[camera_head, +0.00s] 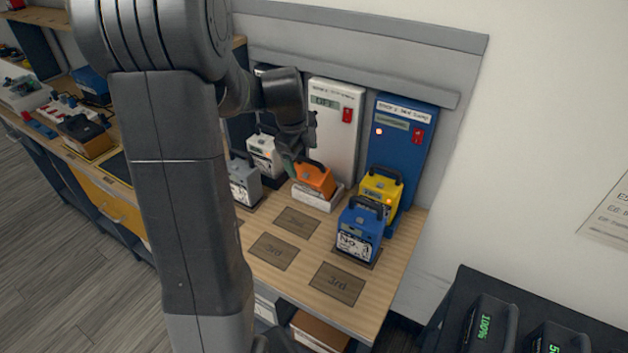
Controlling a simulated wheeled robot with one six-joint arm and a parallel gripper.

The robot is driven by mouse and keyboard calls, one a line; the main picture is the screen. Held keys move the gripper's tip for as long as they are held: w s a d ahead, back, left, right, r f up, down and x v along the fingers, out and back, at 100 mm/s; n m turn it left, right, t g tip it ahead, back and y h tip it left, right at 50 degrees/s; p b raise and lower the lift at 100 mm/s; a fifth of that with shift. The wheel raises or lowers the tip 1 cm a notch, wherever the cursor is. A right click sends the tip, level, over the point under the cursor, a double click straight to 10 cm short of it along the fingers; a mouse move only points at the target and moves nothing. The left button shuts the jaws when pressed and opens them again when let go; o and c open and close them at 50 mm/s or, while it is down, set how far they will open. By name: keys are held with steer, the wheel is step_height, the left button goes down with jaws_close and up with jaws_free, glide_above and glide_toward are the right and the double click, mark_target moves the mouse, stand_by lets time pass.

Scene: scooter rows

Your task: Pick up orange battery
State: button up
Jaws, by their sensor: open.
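The orange battery (316,179) has a black handle on top. It sits in a white dock (318,197) at the foot of a white charger, at the back of the wooden bench, and looks slightly tilted. My gripper (291,158) is open at its upper left, close to the handle. I cannot tell whether the fingers touch it. My arm hides part of the bench to the left.
A yellow battery (381,188) and a blue battery (360,229) stand to the right, before a blue charger (404,139). A grey battery (244,184) and a white battery (266,155) stand to the left.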

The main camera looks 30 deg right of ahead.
mark_target(307, 160)
steer(key=x, duration=0.2)
steer(key=p+x, duration=0.1)
steer(key=x, duration=0.1)
steer(key=shift+s+d, duration=0.25)
steer(key=shift+d, duration=0.1)
steer(key=shift+w+d+f, duration=0.1)
steer(key=shift+f, duration=0.4)
jaws_close()
steer(key=shift+r, duration=0.1)
